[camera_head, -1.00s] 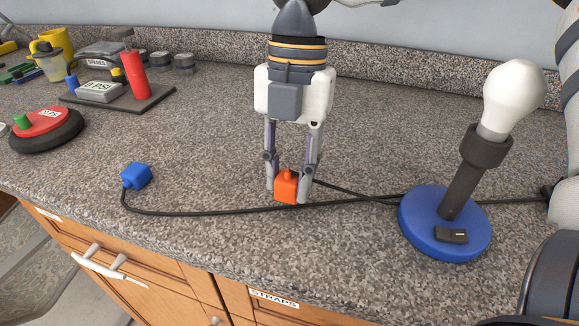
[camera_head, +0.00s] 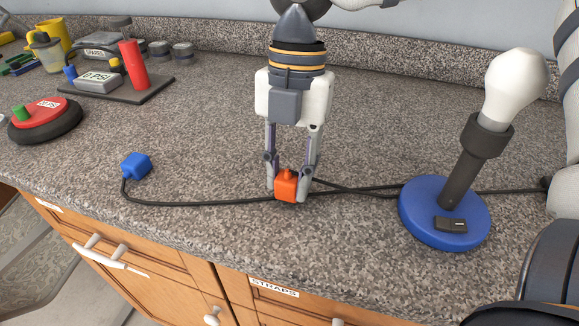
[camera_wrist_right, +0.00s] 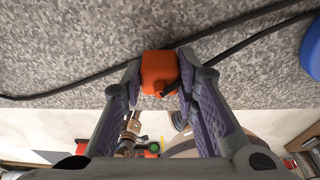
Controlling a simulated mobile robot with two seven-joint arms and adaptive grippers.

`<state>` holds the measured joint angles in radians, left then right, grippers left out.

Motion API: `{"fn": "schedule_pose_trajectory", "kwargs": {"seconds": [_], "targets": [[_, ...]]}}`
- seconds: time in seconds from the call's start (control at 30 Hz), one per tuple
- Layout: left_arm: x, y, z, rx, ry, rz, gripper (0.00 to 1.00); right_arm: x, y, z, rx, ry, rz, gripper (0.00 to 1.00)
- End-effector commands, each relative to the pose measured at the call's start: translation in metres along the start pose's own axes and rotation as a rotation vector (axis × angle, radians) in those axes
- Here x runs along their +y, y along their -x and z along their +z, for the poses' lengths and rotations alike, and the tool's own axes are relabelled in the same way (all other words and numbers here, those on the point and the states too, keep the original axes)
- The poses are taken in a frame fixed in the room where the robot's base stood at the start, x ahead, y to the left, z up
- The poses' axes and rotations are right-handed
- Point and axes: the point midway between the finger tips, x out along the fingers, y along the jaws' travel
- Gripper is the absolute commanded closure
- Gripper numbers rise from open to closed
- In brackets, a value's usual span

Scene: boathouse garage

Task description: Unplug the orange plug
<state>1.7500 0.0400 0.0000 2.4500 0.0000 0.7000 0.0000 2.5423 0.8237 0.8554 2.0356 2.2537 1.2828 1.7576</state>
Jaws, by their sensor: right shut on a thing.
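The orange plug (camera_head: 286,186) is a small block near the front of the counter. My right gripper (camera_head: 288,191) comes from above with its fingers on both sides of the plug, shut on it. In the right wrist view the orange plug (camera_wrist_right: 159,72) sits between the two fingertips (camera_wrist_right: 160,78). A dark cable passes by the plug toward the blue-based lamp (camera_head: 446,228) on the right. I cannot tell whether the plug is joined to a socket. My left gripper is not in view.
A blue plug (camera_head: 136,166) on a black cable lies to the left. A red-topped gauge (camera_head: 46,115) and a pump (camera_head: 133,72) with a 0 PSI box stand at the left. The counter's front edge, above wooden drawers (camera_head: 150,270), is near. The counter between is clear.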

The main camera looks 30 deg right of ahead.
Motion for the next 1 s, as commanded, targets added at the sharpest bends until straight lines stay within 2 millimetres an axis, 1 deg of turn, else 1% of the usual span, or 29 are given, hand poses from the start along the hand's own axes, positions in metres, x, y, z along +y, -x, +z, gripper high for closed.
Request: {"fn": "schedule_pose_trajectory", "kwargs": {"seconds": [0.6,0.83,0.87,0.9,0.97,1.0], "targets": [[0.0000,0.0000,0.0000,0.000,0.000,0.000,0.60,-0.0001,-0.0090,0.0018,0.000,0.000,0.000,1.00],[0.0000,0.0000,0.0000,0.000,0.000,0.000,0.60,-0.0001,-0.0094,0.0019,-0.001,0.001,0.000,1.00],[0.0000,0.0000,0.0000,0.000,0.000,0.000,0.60,-0.0001,-0.0093,0.0019,-0.001,0.001,0.000,0.70],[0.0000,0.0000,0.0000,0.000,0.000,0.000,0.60,-0.0001,-0.0093,0.0019,-0.001,0.001,0.000,0.61],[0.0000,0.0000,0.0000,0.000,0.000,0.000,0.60,-0.0001,-0.0093,0.0019,-0.001,0.001,0.000,0.49],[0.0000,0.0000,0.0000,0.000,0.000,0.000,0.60,-0.0001,-0.0093,0.0019,-0.001,0.001,0.000,0.49]]}}
